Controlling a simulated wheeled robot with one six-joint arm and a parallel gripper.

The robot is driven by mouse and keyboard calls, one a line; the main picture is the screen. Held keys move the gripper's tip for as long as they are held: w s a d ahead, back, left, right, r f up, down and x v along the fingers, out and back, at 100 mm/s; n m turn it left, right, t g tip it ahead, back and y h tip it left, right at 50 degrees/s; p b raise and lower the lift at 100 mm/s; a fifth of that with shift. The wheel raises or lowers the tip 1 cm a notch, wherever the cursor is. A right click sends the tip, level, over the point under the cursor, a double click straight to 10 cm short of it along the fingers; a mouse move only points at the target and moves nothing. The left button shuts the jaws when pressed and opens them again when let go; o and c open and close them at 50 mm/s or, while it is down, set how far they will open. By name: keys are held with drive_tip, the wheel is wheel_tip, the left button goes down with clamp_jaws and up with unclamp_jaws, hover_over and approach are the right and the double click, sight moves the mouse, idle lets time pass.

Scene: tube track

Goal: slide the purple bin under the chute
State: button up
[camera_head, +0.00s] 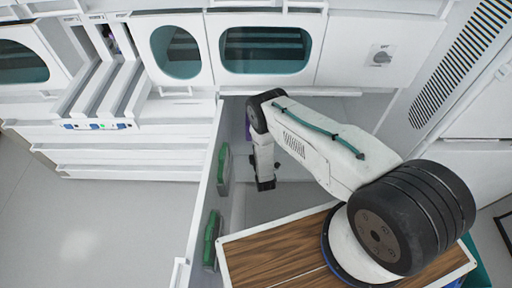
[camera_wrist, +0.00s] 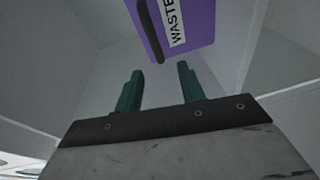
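The purple bin (camera_wrist: 190,25) shows at the top of the wrist view, with a white label reading "WASTE" and a dark edge on its left side. Its upper part is cut off by the frame. In the head view only a purple sliver (camera_head: 247,131) shows beside my arm; the rest is hidden. My gripper (camera_wrist: 160,69) has its two teal fingers spread apart with nothing between them. The fingertips point toward the bin's lower edge and appear short of it. In the head view my gripper (camera_head: 265,185) hangs down inside the recess. I cannot make out the chute.
A white partition (camera_head: 205,190) with green handles (camera_head: 212,238) stands left of my arm. White cabinets with teal windows (camera_head: 265,50) line the back. A wood-topped surface (camera_head: 270,255) lies in front. Grey floor (camera_head: 80,225) is clear at left.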

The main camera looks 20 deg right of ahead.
drive_tip(key=w, duration=0.4)
drive_tip(key=w+d, duration=0.1)
drive_tip(key=w, duration=0.2)
drive_tip(key=shift+f, duration=0.2)
drive_tip(key=shift+a, duration=0.1)
clamp_jaws()
